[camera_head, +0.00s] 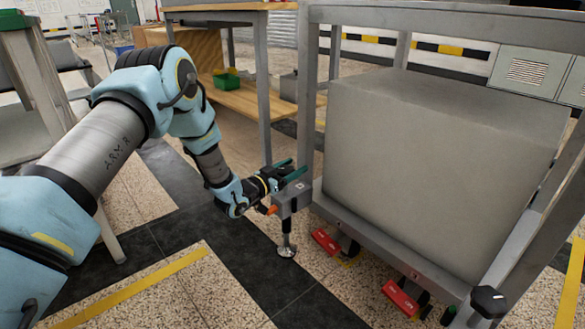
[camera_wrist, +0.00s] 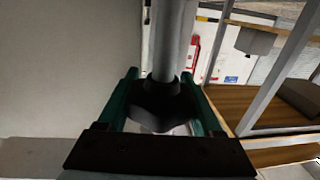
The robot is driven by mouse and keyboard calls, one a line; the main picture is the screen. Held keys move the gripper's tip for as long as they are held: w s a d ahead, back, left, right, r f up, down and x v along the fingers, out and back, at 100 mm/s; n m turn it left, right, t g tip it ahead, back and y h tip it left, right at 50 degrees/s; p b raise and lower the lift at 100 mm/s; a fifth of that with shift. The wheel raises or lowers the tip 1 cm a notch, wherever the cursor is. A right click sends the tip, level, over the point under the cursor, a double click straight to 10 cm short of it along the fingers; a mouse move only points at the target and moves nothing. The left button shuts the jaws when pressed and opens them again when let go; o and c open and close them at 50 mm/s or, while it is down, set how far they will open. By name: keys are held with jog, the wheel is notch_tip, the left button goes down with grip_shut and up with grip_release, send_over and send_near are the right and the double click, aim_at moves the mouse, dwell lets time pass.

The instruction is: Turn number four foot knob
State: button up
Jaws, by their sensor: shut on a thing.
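My gripper (camera_head: 289,169) is at the near left corner of a grey metal frame (camera_head: 308,110), just above a grey corner block (camera_head: 292,200) with a levelling foot (camera_head: 287,248) below it. In the wrist view, my gripper's two green fingers (camera_wrist: 160,80) stand on either side of a black lobed knob (camera_wrist: 163,108) and are shut on it. A grey post (camera_wrist: 172,40) runs on beyond the knob. The held knob is hidden in the head view. Another black knob (camera_head: 488,301) sits on the frame's near right corner. I cannot read a number on either knob.
A large grey block (camera_head: 430,160) fills the frame. Red parts (camera_head: 326,241) lie low under its front rail. A wooden bench (camera_head: 245,100) with a green bin (camera_head: 226,80) stands behind. The speckled floor (camera_head: 170,285) in front is clear.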

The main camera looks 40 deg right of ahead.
jog(key=shift+m+g, duration=0.3)
jog(key=shift+g, duration=0.2)
jog(key=m+g, duration=0.1)
jog(key=g, duration=0.1)
jog(key=m+g, duration=0.2)
jog(key=shift+s+a+f+g+y+b, duration=0.1)
jog(key=shift+s+g+y+b, duration=0.2)
jog(key=shift+s+b, duration=0.1)
jog(key=m+g+y, duration=0.1)
jog(key=g, duration=0.1)
jog(key=m+g+b, duration=0.1)
jog(key=g, duration=0.1)
jog(key=shift+s+a+m+y, duration=0.1)
jog(key=shift+s+m+y, duration=0.25)
jog(key=shift+m+y, duration=0.05)
jog(key=m+g+y, duration=0.1)
jog(key=m+g+b, duration=0.1)
jog(key=g+y+b, duration=0.1)
jog(key=shift+s+a+f+m+g+y, duration=0.15)
jog(key=shift+s+a+m+g+y, duration=0.15)
jog(key=shift+s+m, duration=0.1)
jog(key=shift+s+a+m+g+y+b, duration=0.1)
jog(key=shift+m+g+y+b, duration=0.5)
jog(key=shift+m+g+y, duration=0.15)
jog(key=shift+r+y, duration=0.2)
jog(key=shift+y, duration=0.05)
jog(key=o, duration=1.4)
jog(key=shift+c, duration=0.2)
jog(key=shift+r, duration=0.1)
